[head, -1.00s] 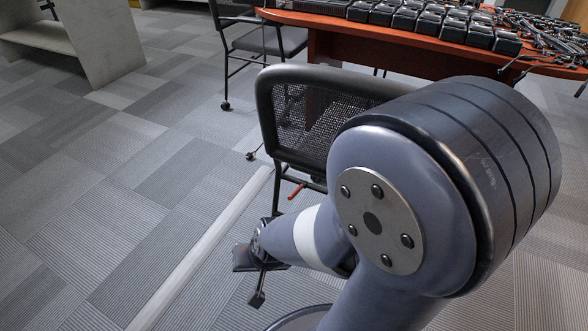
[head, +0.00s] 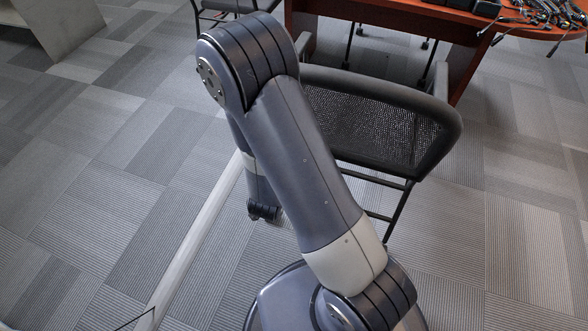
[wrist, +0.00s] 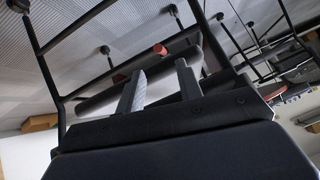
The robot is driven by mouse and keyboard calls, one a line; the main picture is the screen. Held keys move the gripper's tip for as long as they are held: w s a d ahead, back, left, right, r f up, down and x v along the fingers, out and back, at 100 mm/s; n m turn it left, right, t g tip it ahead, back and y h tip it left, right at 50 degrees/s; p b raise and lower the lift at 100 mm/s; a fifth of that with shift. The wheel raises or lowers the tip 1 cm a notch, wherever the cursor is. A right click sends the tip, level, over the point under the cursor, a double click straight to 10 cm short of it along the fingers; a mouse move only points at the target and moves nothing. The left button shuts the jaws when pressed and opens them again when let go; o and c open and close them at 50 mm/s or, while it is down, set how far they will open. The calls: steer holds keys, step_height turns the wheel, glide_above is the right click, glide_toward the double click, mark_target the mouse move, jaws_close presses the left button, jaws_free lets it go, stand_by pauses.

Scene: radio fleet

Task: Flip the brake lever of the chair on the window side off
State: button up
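A black chair with a mesh back (head: 385,128) stands right of my arm in the head view, near the table. No red lever shows in the head view, where my arm covers part of the chair. In the wrist view a red tip (wrist: 160,49) and a second small red part (wrist: 118,77) show by a thick dark bar (wrist: 105,97) of the chair frame. I cannot tell how the lever is set. My gripper (wrist: 160,72) has its two grey fingers apart, with the bar and red parts just beyond them. I cannot tell whether they touch. Nothing is seen held.
A reddish-brown table (head: 390,16) with dark devices and cables stands behind the chair. Another chair (head: 235,6) is at the upper left. A grey panel (head: 60,25) stands at the far left. A pale strip (head: 195,235) crosses the carpet. Carpet at left is open.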

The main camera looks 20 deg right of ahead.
steer(key=b+x, duration=0.2)
steer(key=x, duration=0.7)
steer(key=shift+w+d+f, duration=0.1)
jaws_close()
stand_by(0.4)
